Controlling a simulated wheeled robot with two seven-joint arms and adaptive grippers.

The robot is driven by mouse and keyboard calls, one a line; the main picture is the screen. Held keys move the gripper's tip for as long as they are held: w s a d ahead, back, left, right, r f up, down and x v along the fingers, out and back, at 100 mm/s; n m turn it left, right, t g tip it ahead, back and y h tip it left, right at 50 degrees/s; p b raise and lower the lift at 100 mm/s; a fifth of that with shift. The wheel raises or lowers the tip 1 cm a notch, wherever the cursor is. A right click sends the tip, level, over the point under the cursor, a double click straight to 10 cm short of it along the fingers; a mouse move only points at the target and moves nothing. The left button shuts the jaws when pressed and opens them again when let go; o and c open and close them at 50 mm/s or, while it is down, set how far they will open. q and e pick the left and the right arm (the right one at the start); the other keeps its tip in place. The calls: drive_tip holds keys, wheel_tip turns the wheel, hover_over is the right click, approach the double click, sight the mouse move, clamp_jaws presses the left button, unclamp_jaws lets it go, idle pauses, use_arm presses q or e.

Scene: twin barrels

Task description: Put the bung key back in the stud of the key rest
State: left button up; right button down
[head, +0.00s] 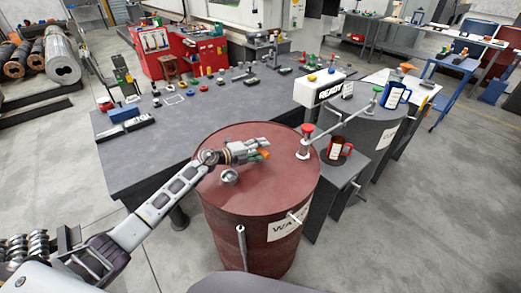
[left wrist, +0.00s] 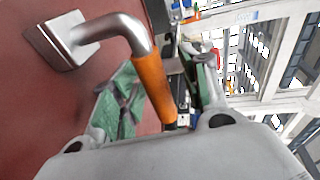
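The bung key (left wrist: 152,78) has an orange grip and a bent silver shank with a square metal end. It fills the left part of the left wrist view. My left gripper (head: 264,150), with green pads, is above the red barrel's lid and points right. In the left wrist view its fingers (left wrist: 165,85) lie on both sides of the orange grip and appear shut on it. Orange also shows at the fingertips in the head view. I cannot pick out the key rest or its stud with certainty. My right gripper is not in view.
A round silver piece (head: 229,175) shows below my left wrist. A red mug (head: 338,150) stands right of the barrel. Behind are a grey bench (head: 140,165), a READY box (head: 330,88) and a second barrel (head: 372,135).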

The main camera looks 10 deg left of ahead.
use_arm(q)
drive_tip(key=shift+f, duration=0.15)
drive_tip(key=shift+s+a, duration=0.1)
drive_tip(key=shift+v, duration=1.2)
drive_tip(key=shift+r+v, duration=0.2)
drive_tip(key=shift+v, duration=4.45)
